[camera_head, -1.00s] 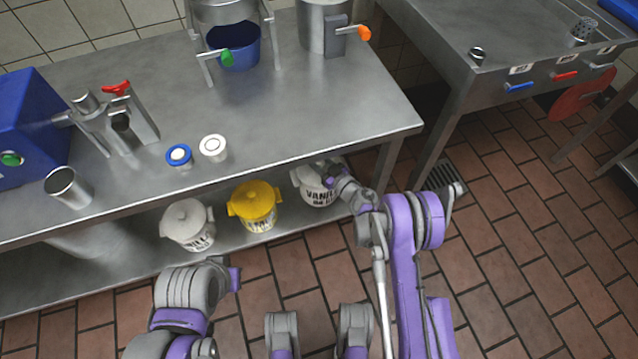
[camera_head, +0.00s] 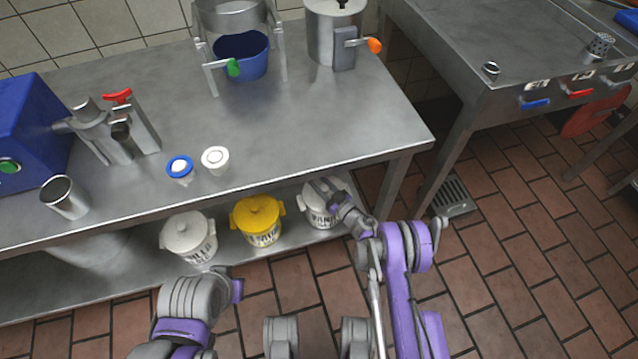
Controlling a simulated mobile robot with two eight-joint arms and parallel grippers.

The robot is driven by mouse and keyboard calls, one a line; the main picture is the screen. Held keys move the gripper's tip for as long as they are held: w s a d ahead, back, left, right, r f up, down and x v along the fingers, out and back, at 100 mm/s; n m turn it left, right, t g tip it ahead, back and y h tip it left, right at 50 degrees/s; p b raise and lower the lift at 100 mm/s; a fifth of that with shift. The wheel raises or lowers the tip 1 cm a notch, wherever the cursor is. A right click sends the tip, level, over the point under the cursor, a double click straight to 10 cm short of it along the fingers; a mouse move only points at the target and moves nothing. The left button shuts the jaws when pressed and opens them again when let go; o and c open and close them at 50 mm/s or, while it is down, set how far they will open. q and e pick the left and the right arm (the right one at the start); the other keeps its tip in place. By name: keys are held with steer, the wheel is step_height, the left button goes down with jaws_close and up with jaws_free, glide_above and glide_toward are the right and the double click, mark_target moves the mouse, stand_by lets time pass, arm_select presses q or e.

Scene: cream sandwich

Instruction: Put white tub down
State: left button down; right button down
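A white tub with black lettering, "VANI..." (camera_head: 316,217), is at the right end of the lower shelf, under the bench top. It looks upright at shelf level. My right gripper (camera_head: 324,189) is at the top of this tub, over its lid. Its fingers overlap the lid, and I cannot tell whether they grip it or are apart from it. Another white tub (camera_head: 188,236) with dark lettering stands at the left on the same shelf. My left arm is folded at the lower left, and its fingertips do not show.
A yellow tub (camera_head: 257,222) stands between the white tubs on the lower shelf (camera_head: 130,282). The bench top (camera_head: 300,130) overhangs them and holds two small lidded cups (camera_head: 215,160), a metal cup (camera_head: 64,197) and a blue bucket (camera_head: 241,57). A bench leg (camera_head: 391,185) is right of the tub.

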steer(key=shift+f, duration=0.1)
steer(key=c, duration=0.5)
jaws_free()
steer(key=shift+s+d, duration=0.1)
steer(key=shift+s, duration=0.05)
steer(key=p+v, duration=0.2)
steer(key=v, duration=0.9)
steer(key=shift+s+d+p, duration=0.2)
steer(key=shift+s+p, duration=0.1)
